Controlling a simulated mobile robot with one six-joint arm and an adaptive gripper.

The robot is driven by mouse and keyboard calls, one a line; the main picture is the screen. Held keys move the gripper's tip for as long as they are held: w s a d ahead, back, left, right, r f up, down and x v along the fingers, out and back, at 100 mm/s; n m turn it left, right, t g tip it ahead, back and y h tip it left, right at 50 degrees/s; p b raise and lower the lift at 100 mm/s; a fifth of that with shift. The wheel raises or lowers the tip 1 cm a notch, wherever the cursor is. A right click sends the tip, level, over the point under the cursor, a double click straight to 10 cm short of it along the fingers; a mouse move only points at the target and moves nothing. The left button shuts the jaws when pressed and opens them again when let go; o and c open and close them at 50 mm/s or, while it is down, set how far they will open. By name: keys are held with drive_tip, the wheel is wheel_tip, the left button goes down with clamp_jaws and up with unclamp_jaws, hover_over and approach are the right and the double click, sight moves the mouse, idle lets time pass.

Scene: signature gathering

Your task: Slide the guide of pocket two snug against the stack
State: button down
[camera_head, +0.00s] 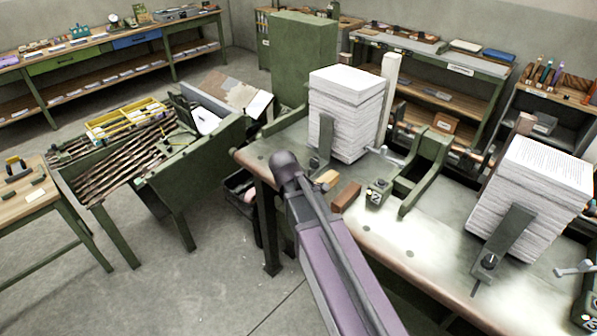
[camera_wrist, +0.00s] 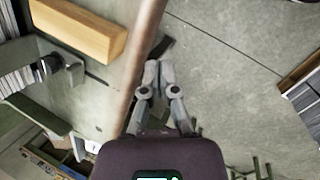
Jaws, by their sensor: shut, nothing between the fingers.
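Two tall paper stacks stand on the bench (camera_head: 405,250): the left stack (camera_head: 340,130) and the right stack (camera_head: 535,190). A grey upright guide with a dark knob (camera_head: 322,150) is at the front of the left stack, and a similar guide (camera_head: 507,238) is at the right stack. A small number plate (camera_head: 376,197), seemingly a 2, sits right of the left stack. In the wrist view, a guide with its knob (camera_wrist: 68,70) shows beside paper edges. My gripper (camera_wrist: 160,66) is shut and empty by the bench edge, apart from the guide. Any gap between guide and paper is unclear.
A light wooden block (camera_wrist: 82,28) lies near the bench edge; a brown block (camera_head: 346,196) lies beside it in the head view. A green bracket (camera_head: 428,170) stands between the stacks. Floor (camera_wrist: 235,60) is open beyond the edge.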

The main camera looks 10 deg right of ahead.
drive_tip(key=w+a+r+n+t+h, duration=0.1)
drive_tip(key=w+a+n, duration=0.2)
drive_tip(key=w+n, duration=0.2)
drive_tip(key=w+a+r+n+t+h+b, duration=0.1)
drive_tip(key=w+a+n+t+h, duration=0.1)
drive_tip(key=w+a+n, duration=0.2)
drive_tip(key=w+n, duration=0.2)
drive_tip(key=n, duration=0.2)
drive_tip(key=shift+w+r, duration=0.3)
drive_tip(key=shift+r, duration=0.1)
drive_tip(key=shift+d+f, duration=0.15)
drive_tip(key=b+x, duration=0.7)
drive_tip(key=x, duration=0.3)
drive_tip(key=shift+w+b, duration=0.1)
drive_tip(key=shift+b, duration=0.25)
drive_tip(key=shift+w+d+r, duration=0.25)
drive_tip(key=shift+w+d, duration=0.4)
drive_tip(key=shift+d, duration=0.25)
drive_tip(key=shift+w+d, duration=0.45)
drive_tip(key=shift+d, duration=0.3)
